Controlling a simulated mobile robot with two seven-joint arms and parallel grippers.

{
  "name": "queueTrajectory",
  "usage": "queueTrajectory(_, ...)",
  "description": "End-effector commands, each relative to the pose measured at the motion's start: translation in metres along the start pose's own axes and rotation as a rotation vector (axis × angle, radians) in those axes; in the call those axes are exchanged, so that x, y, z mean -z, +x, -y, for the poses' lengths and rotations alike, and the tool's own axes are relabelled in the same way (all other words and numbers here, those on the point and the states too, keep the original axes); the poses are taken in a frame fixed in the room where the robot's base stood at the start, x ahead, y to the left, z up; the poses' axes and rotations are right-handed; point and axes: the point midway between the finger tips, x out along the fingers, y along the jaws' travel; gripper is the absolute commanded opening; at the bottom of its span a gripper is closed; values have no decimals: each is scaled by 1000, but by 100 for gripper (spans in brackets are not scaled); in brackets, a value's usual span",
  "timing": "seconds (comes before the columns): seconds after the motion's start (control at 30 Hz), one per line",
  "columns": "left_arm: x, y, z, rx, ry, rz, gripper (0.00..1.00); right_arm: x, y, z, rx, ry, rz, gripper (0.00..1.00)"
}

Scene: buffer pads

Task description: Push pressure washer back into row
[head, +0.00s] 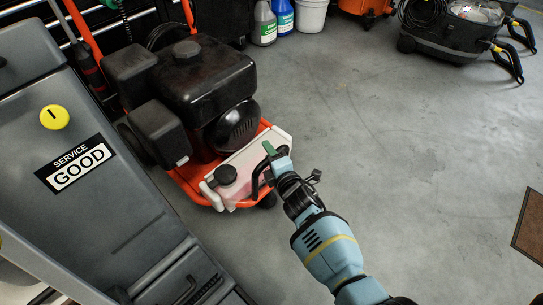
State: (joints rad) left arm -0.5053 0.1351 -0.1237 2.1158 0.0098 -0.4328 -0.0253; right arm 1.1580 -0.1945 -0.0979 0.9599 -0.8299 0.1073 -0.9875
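The pressure washer (195,80) has a black engine on an orange-red frame and stands on the floor left of centre in the head view. A pale tank (250,158) with a black cap sits at its near right corner. My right gripper (270,158) is at this corner, over the outer end of the tank. A dark curved piece lies by the fingers; I cannot tell whether the fingers are open or shut, or whether they touch the washer. My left gripper is not in view.
A large grey machine (85,210) labelled "SERVICE GOOD" fills the left side, close to the washer. Bottles and a white bucket (311,15) stand at the back. Black vacuum-like machines (455,32) are top right. A brown mat (530,228) lies at right. The floor between is clear.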

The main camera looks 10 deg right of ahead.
Motion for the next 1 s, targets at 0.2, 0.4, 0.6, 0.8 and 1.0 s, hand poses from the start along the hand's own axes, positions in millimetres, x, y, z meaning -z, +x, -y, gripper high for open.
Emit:
queueTrajectory(0.2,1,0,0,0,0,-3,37,-1,-1,3,5,0,1,41)
queueTrajectory(0.4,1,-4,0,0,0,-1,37,-1,-10,5,8,-1,2,41)
queueTrajectory(0.6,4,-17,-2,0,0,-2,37,0,-38,2,8,-2,1,41)
queueTrajectory(0.8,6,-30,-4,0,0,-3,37,0,-65,1,5,0,1,41)
queueTrajectory(1.0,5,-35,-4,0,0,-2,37,0,-78,2,4,0,0,41)
